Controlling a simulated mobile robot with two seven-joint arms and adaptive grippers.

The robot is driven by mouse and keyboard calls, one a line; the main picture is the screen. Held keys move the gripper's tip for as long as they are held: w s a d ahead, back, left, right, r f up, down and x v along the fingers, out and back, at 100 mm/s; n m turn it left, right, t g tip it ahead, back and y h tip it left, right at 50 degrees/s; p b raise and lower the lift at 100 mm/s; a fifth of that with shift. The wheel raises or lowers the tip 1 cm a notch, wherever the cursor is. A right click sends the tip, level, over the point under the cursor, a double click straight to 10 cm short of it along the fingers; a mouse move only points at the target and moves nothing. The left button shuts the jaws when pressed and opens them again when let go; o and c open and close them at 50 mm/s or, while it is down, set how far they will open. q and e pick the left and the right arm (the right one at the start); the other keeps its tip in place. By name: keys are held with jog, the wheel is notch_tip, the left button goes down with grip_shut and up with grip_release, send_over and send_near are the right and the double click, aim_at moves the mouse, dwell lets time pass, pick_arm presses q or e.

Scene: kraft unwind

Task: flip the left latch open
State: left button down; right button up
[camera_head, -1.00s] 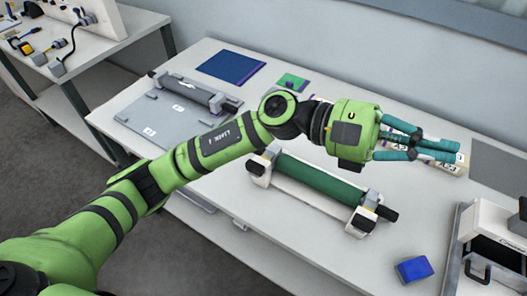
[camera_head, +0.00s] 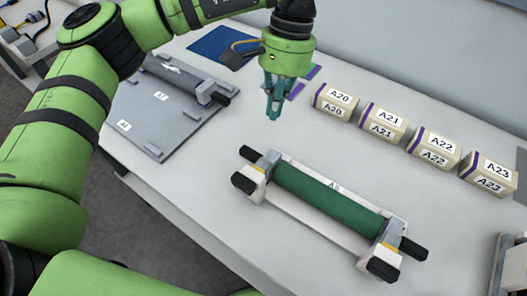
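A cradle (camera_head: 318,222) holding a dark green roller (camera_head: 325,198) sits on the table. At its left end is the left latch (camera_head: 249,181), a white and grey block with a black handle end. A similar latch (camera_head: 386,252) is at the right end. From here I cannot tell whether the latches are open or closed. My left gripper (camera_head: 273,117) points down above the table, behind and above the left latch, apart from it. Its teal fingers are close together with nothing between them. My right gripper is not in view.
Several labelled boxes, such as A20 (camera_head: 334,102), stand in a row at the right back. A grey plate with a roller (camera_head: 158,125) lies at the left. A blue mat (camera_head: 222,42) is at the back. The table around the cradle is clear.

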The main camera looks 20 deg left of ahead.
aim_at(253, 174)
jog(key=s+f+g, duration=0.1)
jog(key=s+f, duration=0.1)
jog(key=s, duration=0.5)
pick_arm(q)
jog(key=p+x, duration=0.1)
jog(key=x, duration=0.5)
jog(key=p+x, duration=0.1)
jog(key=x, duration=0.3)
jog(key=shift+s+d+r+p, duration=0.1)
jog(key=shift+s+r+p, duration=0.05)
jog(key=shift+s+p, duration=0.2)
jog(key=s, duration=0.1)
jog(key=p, duration=0.1)
jog(key=s+a+p, duration=0.1)
jog(key=shift+s+f, duration=0.25)
jog(key=shift+s, duration=0.1)
jog(key=shift+s+a+f, duration=0.1)
jog(key=shift+s+a, duration=0.1)
jog(key=shift+s, duration=0.3)
jog(key=shift+f, duration=0.1)
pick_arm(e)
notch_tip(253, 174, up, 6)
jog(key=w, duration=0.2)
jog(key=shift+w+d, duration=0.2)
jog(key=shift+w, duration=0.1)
